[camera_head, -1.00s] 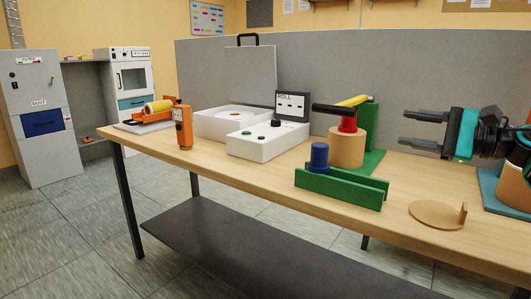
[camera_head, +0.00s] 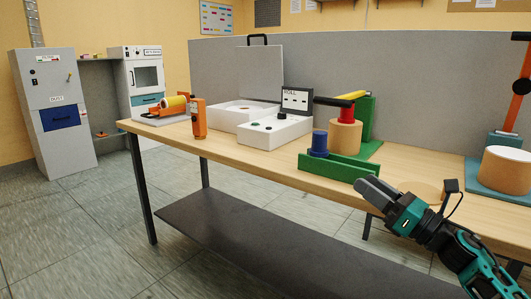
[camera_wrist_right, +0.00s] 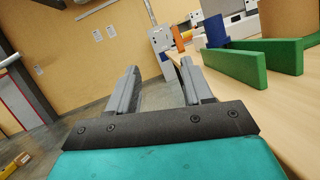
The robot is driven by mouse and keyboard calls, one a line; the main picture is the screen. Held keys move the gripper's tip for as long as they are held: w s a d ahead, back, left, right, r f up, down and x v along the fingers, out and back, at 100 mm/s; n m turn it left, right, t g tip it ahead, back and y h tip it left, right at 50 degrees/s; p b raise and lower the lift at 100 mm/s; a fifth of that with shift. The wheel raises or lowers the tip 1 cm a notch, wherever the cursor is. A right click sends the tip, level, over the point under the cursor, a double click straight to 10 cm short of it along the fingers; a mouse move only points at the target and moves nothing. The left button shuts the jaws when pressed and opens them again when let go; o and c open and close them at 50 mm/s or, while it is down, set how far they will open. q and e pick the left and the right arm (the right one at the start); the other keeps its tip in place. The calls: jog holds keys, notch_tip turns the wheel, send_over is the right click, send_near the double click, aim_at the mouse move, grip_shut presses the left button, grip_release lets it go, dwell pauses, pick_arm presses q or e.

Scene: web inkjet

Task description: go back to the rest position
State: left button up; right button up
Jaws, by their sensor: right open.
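My right gripper (camera_head: 370,195) is in front of the table's front edge at the right of the head view, its fingers pointing up and to the left, just below the green holder. In the right wrist view my right gripper (camera_wrist_right: 157,88) has its two grey fingers apart with nothing between them. The table (camera_head: 240,165) carries several devices and stands beyond the gripper. My left gripper is in neither view.
Near the gripper on the table are a green holder (camera_head: 338,169) with a blue cylinder (camera_head: 319,144), and a tan cylinder (camera_head: 345,135) with a black-handled tool. White devices (camera_head: 272,134) and an orange device (camera_head: 199,118) stand further left. Floor in front is free.

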jog(key=s+a+f+n+g+h, duration=0.1)
jog(key=s+a+f+n+h, duration=0.25)
jog(key=s+f+n, duration=0.65)
jog(key=s+a+f+n+g+h, duration=0.2)
jog(key=s+f+n+h, duration=0.3)
jog(key=f+n, duration=0.55)
jog(key=s+a+f+n+g+h, duration=0.1)
jog(key=s+a+f+n+h, duration=0.15)
jog(key=s+f+n, duration=0.85)
pick_arm(q)
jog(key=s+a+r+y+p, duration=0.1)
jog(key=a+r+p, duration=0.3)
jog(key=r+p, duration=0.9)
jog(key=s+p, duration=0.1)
jog(key=p, duration=0.6)
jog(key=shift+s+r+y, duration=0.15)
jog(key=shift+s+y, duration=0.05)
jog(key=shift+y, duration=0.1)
pick_arm(e)
jog(key=s+d+r+h, duration=0.1)
jog(key=d+r, duration=0.1)
jog(key=r, duration=0.6)
jog(key=s+d+r+h, duration=0.1)
jog(key=r, duration=0.7)
jog(key=shift+s+d+n+g, duration=0.15)
jog(key=shift+d+n+g, duration=0.2)
jog(key=shift+d+g, duration=0.05)
